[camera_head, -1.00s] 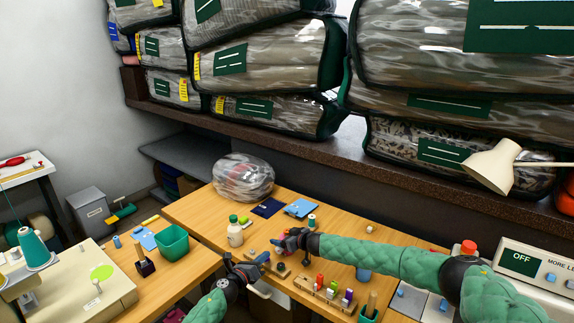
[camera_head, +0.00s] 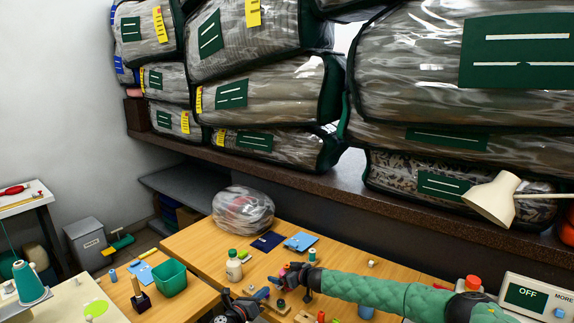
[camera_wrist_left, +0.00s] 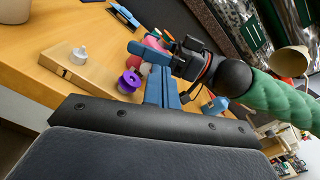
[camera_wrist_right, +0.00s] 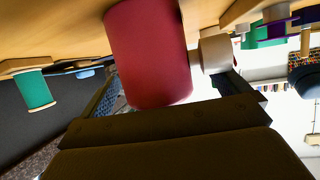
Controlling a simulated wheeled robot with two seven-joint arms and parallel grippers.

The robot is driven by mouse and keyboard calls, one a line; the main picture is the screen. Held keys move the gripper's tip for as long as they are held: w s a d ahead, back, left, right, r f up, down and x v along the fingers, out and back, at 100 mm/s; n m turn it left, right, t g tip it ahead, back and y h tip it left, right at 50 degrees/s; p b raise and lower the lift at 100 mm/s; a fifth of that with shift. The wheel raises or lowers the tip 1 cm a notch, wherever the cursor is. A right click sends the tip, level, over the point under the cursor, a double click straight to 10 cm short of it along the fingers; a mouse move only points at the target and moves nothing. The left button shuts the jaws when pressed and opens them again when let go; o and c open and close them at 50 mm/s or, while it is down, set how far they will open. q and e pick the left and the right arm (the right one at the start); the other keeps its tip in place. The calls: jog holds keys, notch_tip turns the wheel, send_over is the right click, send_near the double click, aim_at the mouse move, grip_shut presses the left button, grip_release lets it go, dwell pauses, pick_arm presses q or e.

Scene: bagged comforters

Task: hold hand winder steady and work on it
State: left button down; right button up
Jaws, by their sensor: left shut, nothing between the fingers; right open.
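A wooden base with a grey-white knob (camera_wrist_left: 78,55) lies on the table in the left wrist view. A purple spool (camera_wrist_left: 130,80) and a partly hidden pink part are beside it. I cannot tell for certain which pieces form the hand winder. My left gripper (camera_wrist_left: 160,85) is shut and empty, near these parts; it also shows low in the head view (camera_head: 262,294). My right gripper (camera_head: 276,281) is open close beside it. In the right wrist view a large red cylinder (camera_wrist_right: 150,55) stands between or just beyond the open fingers; contact is unclear.
A green bin (camera_head: 171,280) stands left. Bagged comforters (camera_head: 275,95) fill the shelf behind. A lamp (camera_head: 492,198) overhangs at right.

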jog(key=shift+r+p+v, duration=0.2)
jog(key=shift+p+v, duration=1)
jog(key=shift+v, duration=0.05)
jog(key=shift+r+p+v, duration=0.25)
jog(key=shift+p+v, duration=0.9)
jog(key=shift+v, duration=0.1)
jog(key=shift+a, duration=0.1)
jog(key=shift+w, duration=0.1)
